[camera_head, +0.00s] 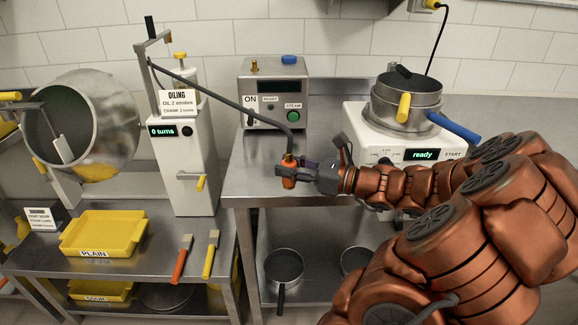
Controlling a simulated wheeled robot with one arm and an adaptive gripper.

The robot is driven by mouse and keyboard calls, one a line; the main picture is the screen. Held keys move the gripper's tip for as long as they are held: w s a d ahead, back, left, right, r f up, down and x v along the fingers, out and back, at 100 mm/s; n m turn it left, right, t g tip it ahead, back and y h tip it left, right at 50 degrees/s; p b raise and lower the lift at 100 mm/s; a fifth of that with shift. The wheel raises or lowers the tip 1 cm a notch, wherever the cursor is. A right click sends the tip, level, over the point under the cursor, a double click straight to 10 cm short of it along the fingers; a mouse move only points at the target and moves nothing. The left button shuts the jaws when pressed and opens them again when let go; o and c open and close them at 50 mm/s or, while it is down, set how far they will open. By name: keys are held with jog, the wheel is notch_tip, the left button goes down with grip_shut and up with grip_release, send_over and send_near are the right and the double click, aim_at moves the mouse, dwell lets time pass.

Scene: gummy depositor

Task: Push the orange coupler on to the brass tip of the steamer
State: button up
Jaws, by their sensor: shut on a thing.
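The steamer (274,95) is a grey metal box at the back of the middle bench, with a dark display, a green button and a blue cap. Its brass tip (254,66) stands upright on the top left, with nothing on it. The orange coupler (288,182) is at the end of a dark hose (222,96). My gripper (291,170) is shut on the coupler, in front of and below the steamer, right of the brass tip. The coupler looks roughly upright, with the hose rising from its top. My fingers partly hide it.
The hose hangs from a post (153,75) above the oiling unit (183,160). A white machine (388,145) with a pan (405,90) stands right of the steamer, behind my arm. A drum (82,125) and a yellow tray (104,232) are at left. The bench (248,180) before the steamer is clear.

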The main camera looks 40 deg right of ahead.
grip_shut()
jog(key=shift+w, duration=0.1)
